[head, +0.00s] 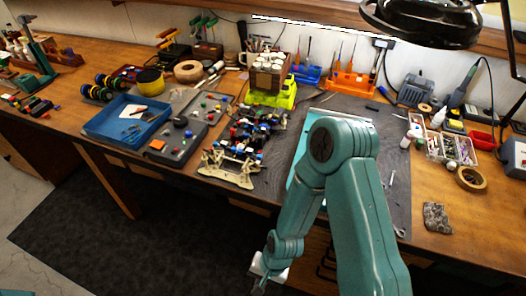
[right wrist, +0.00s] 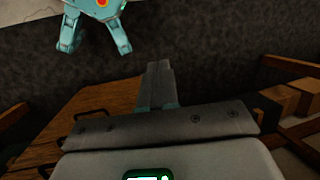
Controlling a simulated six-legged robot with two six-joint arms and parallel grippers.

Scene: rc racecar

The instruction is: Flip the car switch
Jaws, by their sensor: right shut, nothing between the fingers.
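The RC car (head: 254,132) sits on the dark work mat near the middle of the bench, an open chassis with black, blue and red parts. Its pale beige end plate (head: 228,170) points toward the bench's front edge. I cannot make out the switch at this size. My right arm crosses the front of the bench in the head view, and its gripper (head: 262,280) hangs in front of the bench edge, apart from the car. In the right wrist view the gripper's fingers (right wrist: 161,85) are together and empty; the car does not show there. My left gripper is not in view.
A blue tray (head: 100,127) and a grey parts tray (head: 187,137) lie left of the car. A lime-green piece (head: 287,95) and a box of jars (head: 267,72) stand behind it. Tape (head: 471,179) and a soldering iron (head: 463,85) are at right.

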